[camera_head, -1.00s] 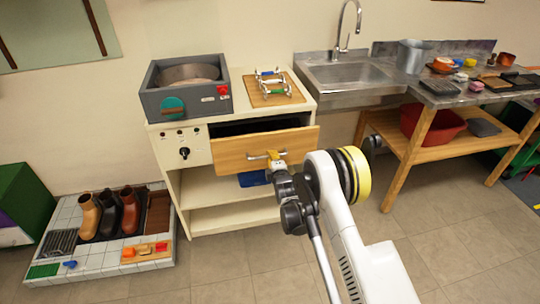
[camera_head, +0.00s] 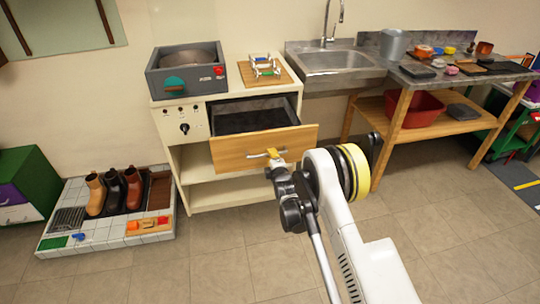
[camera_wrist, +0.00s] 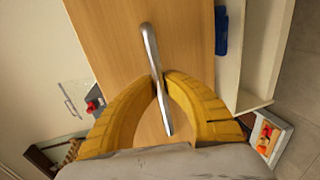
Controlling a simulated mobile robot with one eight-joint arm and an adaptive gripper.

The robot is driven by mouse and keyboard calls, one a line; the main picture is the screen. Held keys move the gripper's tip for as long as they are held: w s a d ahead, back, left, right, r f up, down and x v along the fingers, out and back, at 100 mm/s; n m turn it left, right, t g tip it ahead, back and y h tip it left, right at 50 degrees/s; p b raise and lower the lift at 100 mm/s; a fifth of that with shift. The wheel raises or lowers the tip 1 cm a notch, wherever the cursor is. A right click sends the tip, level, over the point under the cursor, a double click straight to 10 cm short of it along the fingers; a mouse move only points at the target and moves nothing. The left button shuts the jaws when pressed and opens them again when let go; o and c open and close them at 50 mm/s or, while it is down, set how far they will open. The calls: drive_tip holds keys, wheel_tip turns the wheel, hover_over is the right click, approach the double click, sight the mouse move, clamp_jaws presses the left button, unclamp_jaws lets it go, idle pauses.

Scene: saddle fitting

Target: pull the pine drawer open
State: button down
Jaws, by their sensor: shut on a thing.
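The pine drawer (camera_head: 236,148) stands well out of the cream cabinet, and its dark inside (camera_head: 250,117) shows from above. In the wrist view its wooden front (camera_wrist: 108,38) fills the upper middle. A silver bar handle (camera_head: 254,155) is fixed across the front; it also shows in the wrist view (camera_wrist: 151,48). My gripper (camera_head: 276,154) is at the handle's right part. In the wrist view the yellow fingers of my gripper (camera_wrist: 163,90) are shut around the bar. The part of the handle between the fingers is partly hidden.
The cream cabinet (camera_head: 202,197) has open shelves below the drawer. A grey unit with a pan (camera_head: 188,72) and a wooden board with a rack (camera_head: 265,70) stand on top. A tiled platform with boots (camera_head: 108,228) lies left. The floor in front (camera_head: 215,275) is clear.

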drive_tip(key=shift+w, duration=0.1)
drive_tip(key=c, duration=1.5)
unclamp_jaws()
drive_tip(key=shift+o, duration=0.2)
drive_tip(key=v, duration=0.7)
drive_tip(key=shift+s, duration=0.3)
drive_tip(key=shift+d, duration=0.1)
